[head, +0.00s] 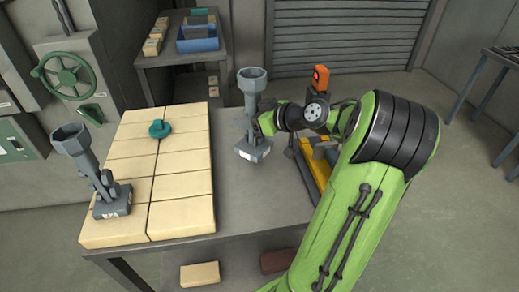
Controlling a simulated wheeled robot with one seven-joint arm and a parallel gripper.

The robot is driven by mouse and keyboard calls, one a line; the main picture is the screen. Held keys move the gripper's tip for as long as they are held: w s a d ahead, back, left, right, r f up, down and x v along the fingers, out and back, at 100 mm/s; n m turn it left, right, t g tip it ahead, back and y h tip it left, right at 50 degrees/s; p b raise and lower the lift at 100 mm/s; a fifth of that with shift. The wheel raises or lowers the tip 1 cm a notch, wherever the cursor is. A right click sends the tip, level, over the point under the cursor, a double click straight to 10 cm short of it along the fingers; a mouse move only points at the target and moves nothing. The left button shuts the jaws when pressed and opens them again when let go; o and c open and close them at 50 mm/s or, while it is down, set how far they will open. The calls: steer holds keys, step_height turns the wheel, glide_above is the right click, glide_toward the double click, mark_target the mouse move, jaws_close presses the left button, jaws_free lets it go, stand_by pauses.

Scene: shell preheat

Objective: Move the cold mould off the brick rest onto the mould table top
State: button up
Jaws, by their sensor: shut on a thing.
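One grey mould (253,148), with a flared cup on top and a block base with a white label, is upright at the grey mould table top (240,200), right of the bricks. My gripper (256,120) is shut on its stem from the right. Whether its base touches the table or hangs just above it, I cannot tell. A second, similar grey mould (112,204) stands on the left front of the cream brick rest (180,220), tilted in the picture. My gripper is well apart from it. The labels are too small to read.
A teal round-handled piece (159,129) sits on the bricks. A yellow item (314,168) lies partly hidden behind my arm. A shelf with a blue bin (198,38) stands behind. Bare table lies in front of the held mould. A loose brick (200,274) is below.

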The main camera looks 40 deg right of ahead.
mark_target(249, 137)
step_height(249, 137, down, 7)
steer(key=shift+b, duration=0.9)
steer(key=shift+r, duration=0.1)
steer(key=o, duration=1.4)
steer(key=shift+r, duration=0.1)
steer(key=p+v, duration=0.2)
steer(key=v, duration=1)
